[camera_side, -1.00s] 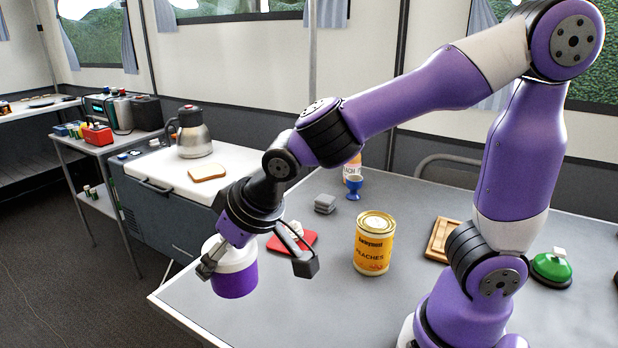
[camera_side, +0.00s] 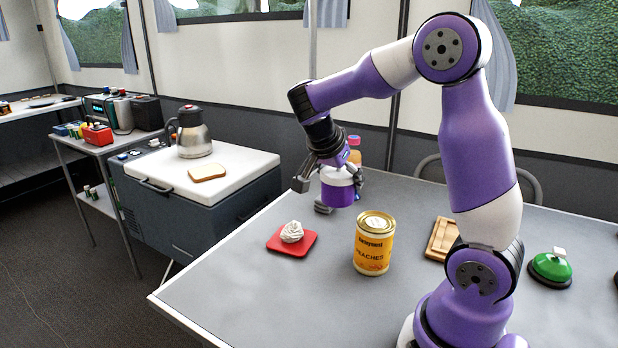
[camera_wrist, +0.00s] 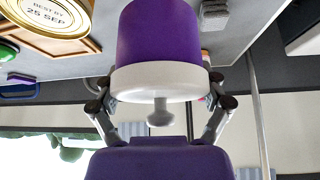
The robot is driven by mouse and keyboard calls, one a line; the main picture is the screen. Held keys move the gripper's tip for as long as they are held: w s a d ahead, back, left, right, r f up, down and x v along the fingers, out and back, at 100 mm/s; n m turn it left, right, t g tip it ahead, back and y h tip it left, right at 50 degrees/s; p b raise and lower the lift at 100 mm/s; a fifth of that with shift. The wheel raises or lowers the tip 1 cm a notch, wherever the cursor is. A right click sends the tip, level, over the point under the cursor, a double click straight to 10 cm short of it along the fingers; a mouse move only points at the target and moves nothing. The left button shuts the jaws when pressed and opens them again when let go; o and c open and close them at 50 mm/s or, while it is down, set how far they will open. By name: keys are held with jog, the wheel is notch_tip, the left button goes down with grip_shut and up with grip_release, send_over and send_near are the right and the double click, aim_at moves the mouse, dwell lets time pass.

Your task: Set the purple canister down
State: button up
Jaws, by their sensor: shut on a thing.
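The purple canister (camera_side: 337,194) with its white lid is held upright in the side view, over the far part of the table. My gripper (camera_side: 335,183) is shut on it, with a finger on each side of the lid. In the wrist view the canister (camera_wrist: 157,35) fills the top middle, its white lid and knob towards me, between the fingers of my gripper (camera_wrist: 158,88). I cannot tell whether its base touches the grey table (camera_side: 235,285) or hangs just above it.
Small grey blocks (camera_side: 323,208) sit at the canister's lower left. A peaches can (camera_side: 373,246) stands nearer the front. A red board (camera_side: 284,244) with a white lump lies to the left. A bottle (camera_side: 354,157) shows behind my gripper. The front left table is clear.

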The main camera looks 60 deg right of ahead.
jog(key=shift+m+g, duration=0.3)
jog(key=shift+m, duration=0.1)
jog(key=s+d+f, duration=0.1)
jog(key=d+f, duration=0.1)
jog(key=d, duration=0.1)
jog(key=s+d+f, duration=0.2)
jog(key=d, duration=0.2)
jog(key=s+d+f, duration=0.2)
jog(key=d+f, duration=0.1)
jog(key=d, duration=0.1)
jog(key=shift+s+d, duration=0.15)
jog(key=shift+s, duration=0.1)
jog(key=shift+f, duration=2)
jog(key=shift+f, duration=0.1)
jog(key=o, duration=1)
jog(key=v, duration=1.2)
jog(key=a+r+n+t+y, duration=0.1)
jog(key=a+n+t+y, duration=0.1)
jog(key=a+n, duration=0.4)
jog(key=s+a+r+n+t+y, duration=0.1)
jog(key=a+r+n+t+y, duration=0.1)
jog(key=a+n, duration=0.5)
jog(key=s+a+r+n+t+y, duration=0.1)
jog(key=a+r+n+t+y, duration=0.1)
jog(key=a+n, duration=0.5)
jog(key=shift+s+a+t+y, duration=0.15)
jog(key=shift+a+t+y, duration=0.2)
jog(key=shift+a, duration=1.9)
